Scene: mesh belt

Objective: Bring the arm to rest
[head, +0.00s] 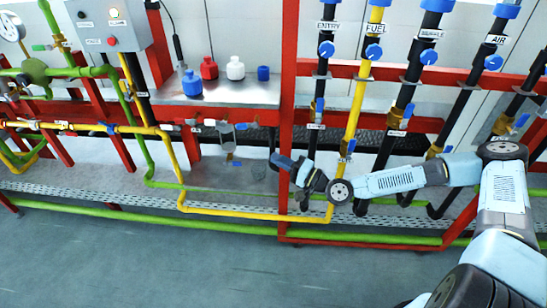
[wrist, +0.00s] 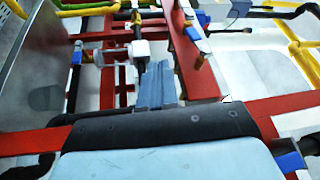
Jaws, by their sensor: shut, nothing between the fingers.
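My arm reaches in from the lower right of the head view and extends leftward in front of the pipe rack. My gripper (head: 279,160) is at its far left end, just in front of a red upright post of the frame (head: 289,110). In the wrist view my gripper (wrist: 157,72) shows as two grey fingers side by side, shut and empty. Pipes and valves lie beyond the fingertips; I cannot tell how close they are.
A metal shelf (head: 222,94) left of my gripper holds a blue, a red and a white bottle and a blue cap. Labelled pipes, including a yellow fuel pipe (head: 360,90), stand behind my arm. Low green pipes (head: 120,212) run along the floor. The grey floor (head: 150,265) in front is clear.

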